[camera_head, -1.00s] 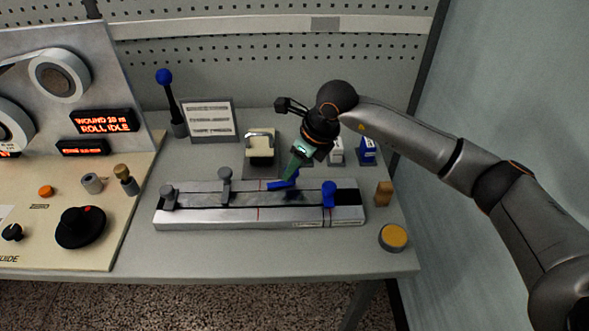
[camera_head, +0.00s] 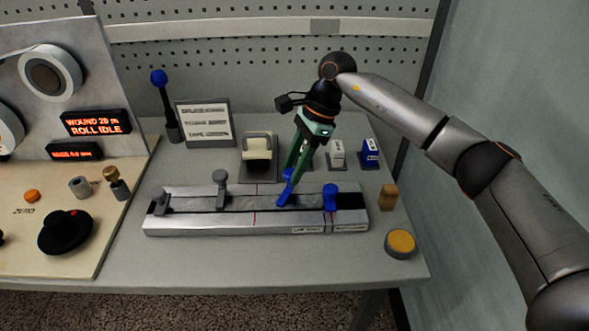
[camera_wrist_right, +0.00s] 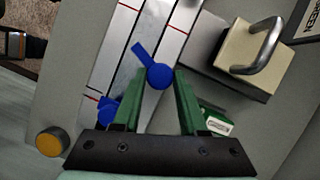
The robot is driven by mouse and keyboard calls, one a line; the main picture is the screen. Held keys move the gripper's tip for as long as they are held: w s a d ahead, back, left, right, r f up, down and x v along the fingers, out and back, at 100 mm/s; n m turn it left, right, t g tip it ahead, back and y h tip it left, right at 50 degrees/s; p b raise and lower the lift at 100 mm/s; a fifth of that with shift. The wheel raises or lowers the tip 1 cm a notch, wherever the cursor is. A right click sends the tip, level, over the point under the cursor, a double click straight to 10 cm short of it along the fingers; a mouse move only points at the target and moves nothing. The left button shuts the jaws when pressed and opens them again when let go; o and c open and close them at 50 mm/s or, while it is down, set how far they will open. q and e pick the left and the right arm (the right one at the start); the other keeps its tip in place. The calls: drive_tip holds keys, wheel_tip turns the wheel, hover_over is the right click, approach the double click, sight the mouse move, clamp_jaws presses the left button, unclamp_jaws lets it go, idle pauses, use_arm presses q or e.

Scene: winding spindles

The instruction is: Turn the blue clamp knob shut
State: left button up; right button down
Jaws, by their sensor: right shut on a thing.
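The blue clamp knob (camera_head: 286,188), with a short lever, sits on the silver rail fixture (camera_head: 190,225), right of its middle. Its lever points toward the front of the rail. My right gripper (camera_head: 291,173) comes down from above, its green fingers shut on the knob. In the right wrist view the round knob head (camera_wrist_right: 158,76) lies between the fingertips, and its lever points up and left. A second blue post (camera_head: 330,196) stands apart to the right on the same rail. My left gripper is out of view.
Grey posts (camera_head: 220,188) stand on the rail's left part. A cream block with a metal handle (camera_head: 257,150) stands behind the rail. A yellow button (camera_head: 400,242) and a wooden block (camera_head: 388,196) are at the right. The control panel (camera_head: 110,245) is at the left.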

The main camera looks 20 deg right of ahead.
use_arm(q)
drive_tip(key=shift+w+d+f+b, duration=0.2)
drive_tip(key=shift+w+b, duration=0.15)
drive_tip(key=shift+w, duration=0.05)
use_arm(e)
drive_tip(key=n+g, duration=0.1)
drive_tip(key=n, duration=0.4)
drive_tip(key=shift+w+a+r+g+h, duration=0.1)
drive_tip(key=shift+w+g+h, duration=0.1)
drive_tip(key=shift+g+h, duration=0.15)
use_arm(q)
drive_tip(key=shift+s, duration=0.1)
use_arm(e)
drive_tip(key=shift+c, duration=2.3)
unclamp_jaws()
use_arm(q)
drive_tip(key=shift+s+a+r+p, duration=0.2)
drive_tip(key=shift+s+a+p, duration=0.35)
drive_tip(key=shift+p, duration=0.3)
use_arm(e)
drive_tip(key=v, duration=1.2)
drive_tip(key=shift+w+r, duration=0.15)
drive_tip(key=shift+w, duration=0.05)
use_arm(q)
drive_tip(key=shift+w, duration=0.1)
